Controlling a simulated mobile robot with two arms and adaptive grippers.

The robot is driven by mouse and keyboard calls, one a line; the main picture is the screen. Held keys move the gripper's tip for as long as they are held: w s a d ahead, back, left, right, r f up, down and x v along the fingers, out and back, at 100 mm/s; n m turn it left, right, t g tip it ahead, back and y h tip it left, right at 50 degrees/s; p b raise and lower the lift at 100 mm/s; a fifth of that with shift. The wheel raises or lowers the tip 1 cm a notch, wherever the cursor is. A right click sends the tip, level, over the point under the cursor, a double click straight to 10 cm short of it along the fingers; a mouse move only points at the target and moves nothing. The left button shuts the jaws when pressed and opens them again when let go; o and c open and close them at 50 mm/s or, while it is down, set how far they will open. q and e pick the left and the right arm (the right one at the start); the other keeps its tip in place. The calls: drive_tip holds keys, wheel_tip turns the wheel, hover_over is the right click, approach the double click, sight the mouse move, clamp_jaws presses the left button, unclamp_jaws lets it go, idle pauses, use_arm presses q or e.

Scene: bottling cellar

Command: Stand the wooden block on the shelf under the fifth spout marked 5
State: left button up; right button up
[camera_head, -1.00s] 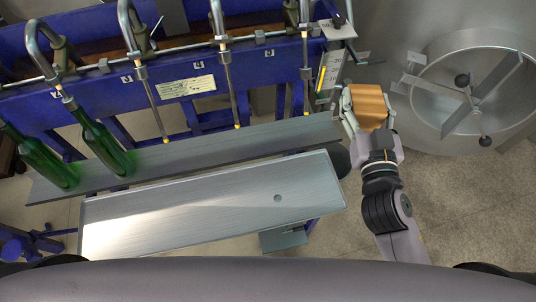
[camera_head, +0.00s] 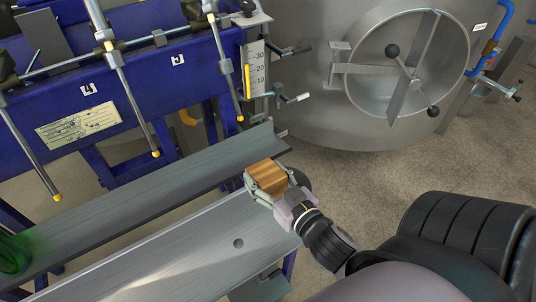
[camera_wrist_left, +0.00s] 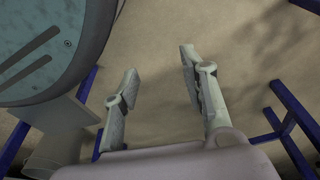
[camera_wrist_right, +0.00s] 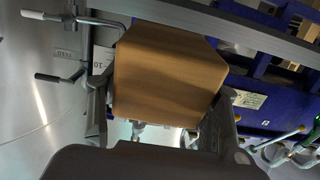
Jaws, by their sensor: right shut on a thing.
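The wooden block (camera_head: 266,177) is in my right gripper (camera_head: 268,188), which is shut on it. They are in front of the right end of the grey shelf (camera_head: 150,190), apart from it as far as I can tell. The block fills the middle of the right wrist view (camera_wrist_right: 168,75). The rightmost spout (camera_head: 228,80) hangs above the shelf's right part, with a yellow tip. A small number label (camera_head: 178,59), hard to read, is left of it on the blue beam. My left gripper (camera_wrist_left: 158,88) is open and empty in the left wrist view, over the floor.
A green bottle (camera_head: 14,254) is at the shelf's left. Two more spouts (camera_head: 133,98) hang left of the rightmost one. A metal tray (camera_head: 190,250) runs in front of the shelf. A steel tank (camera_head: 330,120) with handles stands at the right. The shelf's right part is bare.

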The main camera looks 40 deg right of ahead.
drive_tip(key=shift+d+f, duration=0.15)
drive_tip(key=shift+f, duration=0.3)
drive_tip(key=w, duration=0.3)
drive_tip(key=w+b, duration=0.1)
drive_tip(key=w, duration=0.2)
drive_tip(key=w+f, duration=0.1)
drive_tip(key=w, duration=0.3)
drive_tip(key=shift+d, duration=0.3)
drive_tip(key=shift+w+f+b, duration=0.15)
drive_tip(key=shift+w+b, duration=0.2)
drive_tip(key=shift+w, duration=0.5)
drive_tip(key=shift+w+f+b, duration=0.1)
drive_tip(key=shift+w+b, duration=0.25)
drive_tip(key=shift+w, duration=0.5)
drive_tip(key=shift+w+d+f+b, duration=0.15)
drive_tip(key=shift+w+b, duration=0.25)
drive_tip(key=shift+w, duration=0.85)
use_arm(q)
drive_tip(key=w+r, duration=0.4)
drive_tip(key=r, duration=0.8)
drive_tip(key=shift+d+t+b, duration=0.2)
drive_tip(key=shift+t+b, duration=0.1)
drive_tip(key=shift+t, duration=0.1)
use_arm(e)
drive_tip(key=shift+s+f, duration=0.1)
drive_tip(key=shift+f, duration=0.55)
use_arm(q)
drive_tip(key=shift+w, duration=0.1)
